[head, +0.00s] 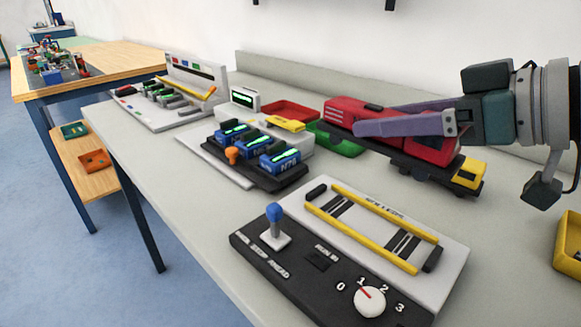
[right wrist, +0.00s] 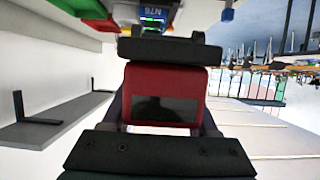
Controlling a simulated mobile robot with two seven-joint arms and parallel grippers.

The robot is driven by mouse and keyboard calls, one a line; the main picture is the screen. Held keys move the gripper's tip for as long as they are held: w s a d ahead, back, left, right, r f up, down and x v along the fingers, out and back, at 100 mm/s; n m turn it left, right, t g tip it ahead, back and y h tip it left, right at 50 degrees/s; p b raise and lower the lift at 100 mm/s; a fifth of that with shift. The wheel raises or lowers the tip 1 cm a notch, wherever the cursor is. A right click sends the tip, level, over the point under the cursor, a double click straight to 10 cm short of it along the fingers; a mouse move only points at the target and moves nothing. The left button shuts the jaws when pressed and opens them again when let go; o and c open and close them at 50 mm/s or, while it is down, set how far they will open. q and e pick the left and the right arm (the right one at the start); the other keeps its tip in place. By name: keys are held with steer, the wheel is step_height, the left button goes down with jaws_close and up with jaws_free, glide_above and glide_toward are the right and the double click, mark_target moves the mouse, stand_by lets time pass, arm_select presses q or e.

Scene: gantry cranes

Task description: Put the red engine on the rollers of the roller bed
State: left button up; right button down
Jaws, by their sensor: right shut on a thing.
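The red engine (head: 345,112), with a black underframe and a yellow end, is in the head view behind the roller bed. My right gripper (head: 372,118) comes in from the right and is shut on its red body, its purple fingers lying along the sides. I cannot tell how far the engine is above the table. In the right wrist view the red engine (right wrist: 157,80) sits between the fingers. The roller bed (head: 452,262) is a light plate with two yellow rails and dark rollers; its rollers are empty. My left gripper is not in view.
A black control panel (head: 255,262) with a blue lever (head: 274,214) and a dial (head: 370,301) adjoins the roller bed's front. Blue units (head: 280,158), a green tray (head: 345,147) and a red tray (head: 290,109) stand to the left. A yellow bin (head: 568,240) is at right.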

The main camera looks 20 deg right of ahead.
step_height(320, 180, down, 7)
steer(key=shift+r+b, duration=0.1)
steer(key=shift+b, duration=0.65)
step_height(320, 180, down, 4)
steer(key=shift+r+b, duration=0.2)
steer(key=shift+b, duration=0.45)
steer(key=shift+f, duration=0.4)
steer(key=shift+f, duration=0.1)
steer(key=shift+f, duration=0.1)
steer(key=shift+c, duration=0.8)
jaws_free()
